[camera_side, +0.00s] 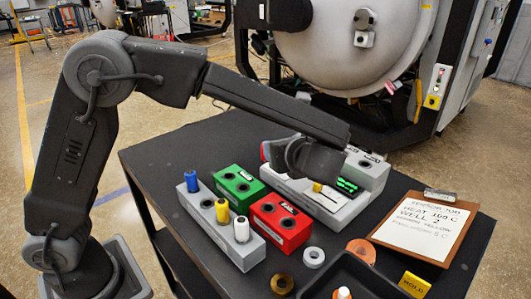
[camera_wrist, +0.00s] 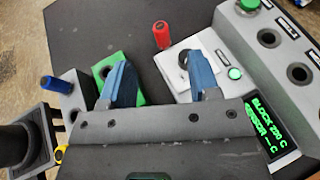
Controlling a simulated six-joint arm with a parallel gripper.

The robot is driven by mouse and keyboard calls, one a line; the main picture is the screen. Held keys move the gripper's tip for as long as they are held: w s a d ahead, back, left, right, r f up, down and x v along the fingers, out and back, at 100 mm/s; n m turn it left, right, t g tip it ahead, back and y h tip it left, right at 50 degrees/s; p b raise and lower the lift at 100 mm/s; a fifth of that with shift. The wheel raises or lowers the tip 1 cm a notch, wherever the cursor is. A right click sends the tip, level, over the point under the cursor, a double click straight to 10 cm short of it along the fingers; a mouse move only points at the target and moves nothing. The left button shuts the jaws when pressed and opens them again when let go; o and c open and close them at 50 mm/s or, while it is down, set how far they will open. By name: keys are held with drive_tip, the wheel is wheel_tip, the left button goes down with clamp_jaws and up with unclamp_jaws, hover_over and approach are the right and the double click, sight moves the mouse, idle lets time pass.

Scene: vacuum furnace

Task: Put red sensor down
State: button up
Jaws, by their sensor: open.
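The red sensor (camera_wrist: 162,35) is a short red cylinder past my fingertips in the wrist view, by the edge of the grey instrument. I cannot tell if it stands or lies. A red patch (camera_side: 264,152) beside my gripper in the side view may be the same sensor. My gripper (camera_wrist: 160,62) has its two blue fingers spread apart, with nothing held between them. In the side view, my gripper (camera_side: 315,160) hangs over the instrument's left end, its fingers mostly hidden.
A grey rack (camera_side: 244,257) holds blue (camera_side: 191,181), yellow (camera_side: 222,210) and white (camera_side: 241,229) sensors. Green (camera_side: 238,187) and red (camera_side: 279,222) blocks stand close by. The grey instrument (camera_side: 344,214) has a green display (camera_wrist: 268,122). A clipboard (camera_side: 425,228) and dark tray (camera_side: 335,274) lie to the right.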

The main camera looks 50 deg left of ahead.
drive_tip(key=x, duration=0.8)
drive_tip(key=shift+a+f, duration=0.15)
drive_tip(key=shift+f, duration=0.05)
drive_tip(key=shift+f+x, duration=0.25)
drive_tip(key=shift+x, duration=1.05)
drive_tip(key=shift+f+x, duration=0.25)
drive_tip(key=shift+x, duration=1.05)
drive_tip(key=shift+s, duration=0.15)
clamp_jaws()
drive_tip(key=shift+r, duration=0.1)
